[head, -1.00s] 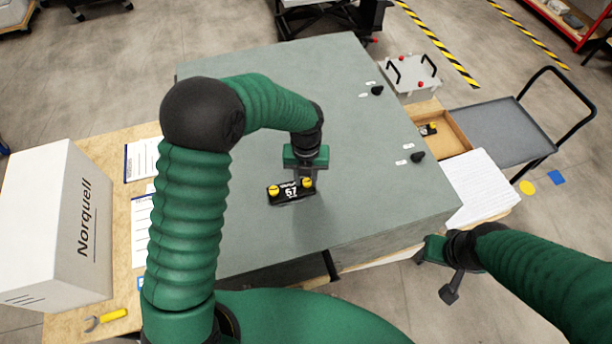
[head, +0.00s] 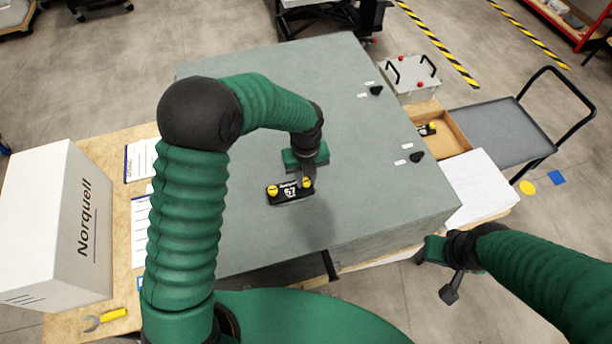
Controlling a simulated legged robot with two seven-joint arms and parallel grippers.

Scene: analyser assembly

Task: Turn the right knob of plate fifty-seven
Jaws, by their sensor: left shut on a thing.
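Plate fifty-seven (head: 290,192) is a small black plate with white markings, lying on the grey-green top of the analyser cabinet (head: 360,150). It has a yellow left knob (head: 272,190) and a yellow right knob (head: 307,182). My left gripper (head: 308,177) reaches down from above and is shut on the right knob, partly hiding it. My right gripper (head: 449,290) hangs past the cabinet's front right corner, away from the plate; its jaw state is unclear.
Two black knobs (head: 417,157) with white labels sit on the cabinet's right side. A wooden tray (head: 455,134) holds another black plate with a yellow knob. A white Norquell box (head: 60,225) and a yellow wrench (head: 105,319) are at the left.

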